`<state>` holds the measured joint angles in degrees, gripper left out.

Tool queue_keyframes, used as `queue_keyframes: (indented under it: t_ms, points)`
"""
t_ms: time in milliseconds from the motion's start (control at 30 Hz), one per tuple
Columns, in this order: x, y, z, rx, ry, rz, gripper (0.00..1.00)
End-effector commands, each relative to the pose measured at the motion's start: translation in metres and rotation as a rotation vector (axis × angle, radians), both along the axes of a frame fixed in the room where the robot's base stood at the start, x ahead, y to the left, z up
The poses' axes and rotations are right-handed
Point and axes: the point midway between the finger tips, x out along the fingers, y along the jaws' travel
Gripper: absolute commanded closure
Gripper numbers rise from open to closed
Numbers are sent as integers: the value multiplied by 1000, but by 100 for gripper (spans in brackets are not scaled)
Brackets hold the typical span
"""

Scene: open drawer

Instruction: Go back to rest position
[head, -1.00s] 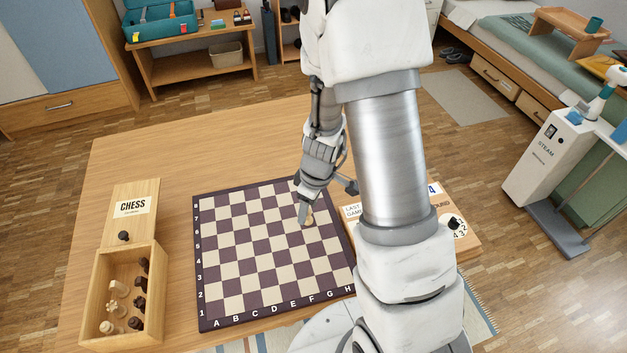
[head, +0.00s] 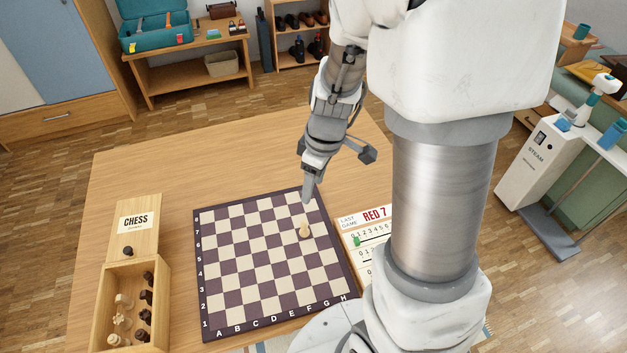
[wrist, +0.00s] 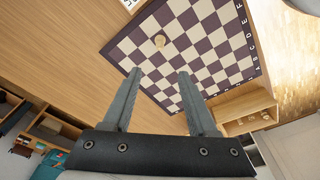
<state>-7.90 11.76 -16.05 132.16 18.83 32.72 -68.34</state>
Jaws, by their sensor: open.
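My gripper (head: 308,190) is above the far right part of the chessboard (head: 225,313), pointing down. In the wrist view my gripper (wrist: 158,75) has its two fingers spread apart with nothing between them. My arm covers part of the table's right side.
An open wooden chess box (head: 163,305) with several pieces stands left of the board, beside its CHESS lid (head: 135,222) bearing a dark piece (head: 128,251). A score board (head: 348,222) lies right of the chessboard. The table's far left (head: 180,170) is clear.

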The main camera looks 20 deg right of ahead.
Motion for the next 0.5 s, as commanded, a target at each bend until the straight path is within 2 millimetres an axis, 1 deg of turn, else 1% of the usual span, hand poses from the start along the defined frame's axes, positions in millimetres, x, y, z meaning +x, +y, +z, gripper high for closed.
queue_keyframes:
  t_ms: [367,500]
  points:
    - [0,0,0,0,0,0,41]
    - [-1,1,5,6,-7,-12,41]
